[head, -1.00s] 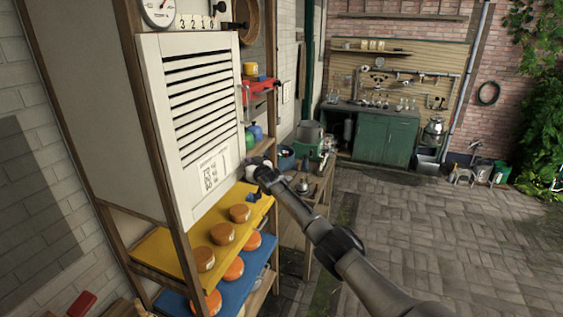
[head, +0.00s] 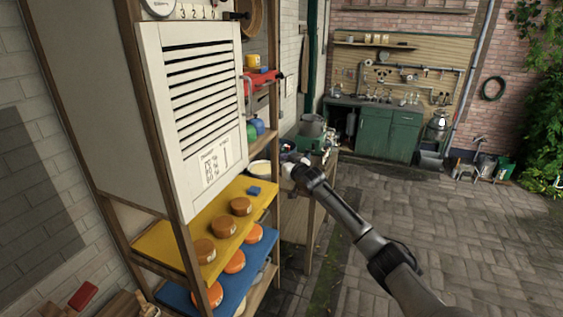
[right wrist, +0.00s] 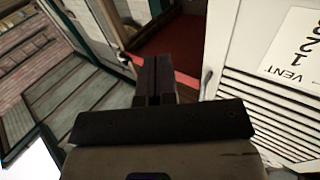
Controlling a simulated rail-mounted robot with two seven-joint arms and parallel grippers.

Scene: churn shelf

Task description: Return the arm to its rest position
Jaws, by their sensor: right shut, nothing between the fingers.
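My right arm reaches in from the lower right in the head view. Its gripper (head: 290,160) is in front of the shelf's right side, apart from the shelf and at about the height of the yellow board. In the right wrist view the two dark fingers (right wrist: 154,80) are together with nothing between them. The slatted white vent panel (right wrist: 262,110) is to their right in that view. My left gripper is in neither current view.
The shelf holds the white vent panel (head: 196,110), a yellow board (head: 157,243) with several brown-orange rounds, and a blue board (head: 176,298) below. A small blue block (head: 254,190) lies on the yellow board. A green cabinet (head: 390,135) stands behind; the paved floor (head: 460,240) at right is clear.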

